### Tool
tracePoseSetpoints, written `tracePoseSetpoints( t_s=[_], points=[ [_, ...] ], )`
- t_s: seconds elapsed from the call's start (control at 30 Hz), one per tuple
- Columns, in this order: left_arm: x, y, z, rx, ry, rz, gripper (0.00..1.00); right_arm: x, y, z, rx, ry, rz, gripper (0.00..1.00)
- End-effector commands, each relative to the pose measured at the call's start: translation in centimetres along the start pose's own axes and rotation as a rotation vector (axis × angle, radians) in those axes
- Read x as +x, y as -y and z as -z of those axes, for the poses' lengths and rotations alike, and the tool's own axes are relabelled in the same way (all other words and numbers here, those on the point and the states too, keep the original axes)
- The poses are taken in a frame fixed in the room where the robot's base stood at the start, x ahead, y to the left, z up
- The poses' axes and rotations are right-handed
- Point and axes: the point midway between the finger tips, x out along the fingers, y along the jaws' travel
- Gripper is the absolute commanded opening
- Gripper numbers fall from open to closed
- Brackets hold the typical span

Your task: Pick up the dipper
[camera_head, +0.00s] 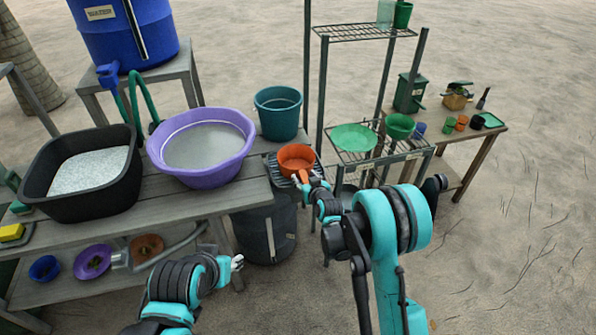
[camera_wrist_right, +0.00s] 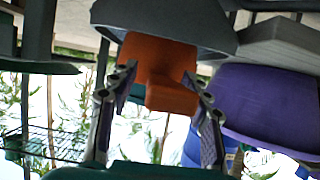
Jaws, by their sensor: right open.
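The orange dipper (camera_head: 296,157) sits at the right end of the grey bench, on a dark slatted rack. Its short handle points toward my right gripper (camera_head: 307,183). In the right wrist view, the orange handle (camera_wrist_right: 165,58) lies between the spread fingers of my right gripper (camera_wrist_right: 159,82), with its near end around fingertip level. The fingers are open, and I cannot tell whether either touches the handle. My left gripper (camera_head: 237,262) is low in front of the bench, away from the dipper; its jaw opening is too small to make out.
A teal bucket (camera_head: 278,112) stands just behind the dipper. A purple basin (camera_head: 201,147) and a black tub (camera_head: 82,174) fill the bench to the left. A wire shelf with a green plate (camera_head: 354,137) stands to the right. A dark bin (camera_head: 264,232) is below.

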Motion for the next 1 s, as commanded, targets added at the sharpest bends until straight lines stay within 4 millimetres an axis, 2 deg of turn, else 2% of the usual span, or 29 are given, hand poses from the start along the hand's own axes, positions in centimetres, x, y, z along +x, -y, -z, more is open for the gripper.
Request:
tracePoseSetpoints(
  t_s=[0.2, 0.27, 0.4, 0.77, 1.0],
  points=[
    [0.0, 0.0, 0.0, 0.0, 0.0, 0.0, 0.4, 0.1, 0.0, 0.1, 0.0, 0.0, 0.0, 0.48],
    [0.0, 0.0, 0.0, 0.0, 0.0, 0.0, 0.4, 0.1, 0.0, 0.1, 0.0, 0.0, 0.0, 0.35],
    [0.0, 0.0, 0.0, 0.0, 0.0, 0.0, 0.4, 0.1, 0.0, 0.1, 0.0, 0.0, 0.0, 0.0],
    [-0.1, 0.0, 0.1, 0.0, 0.0, 0.0, 0.4, 0.0, 0.0, 0.3, 0.0, 0.0, 0.0, 0.0],
    [-1.3, 0.0, 0.9, 0.0, 0.0, 0.0, 0.4, -1.0, 0.0, 2.6, 0.0, 0.0, 0.0, 0.0]
  ],
)
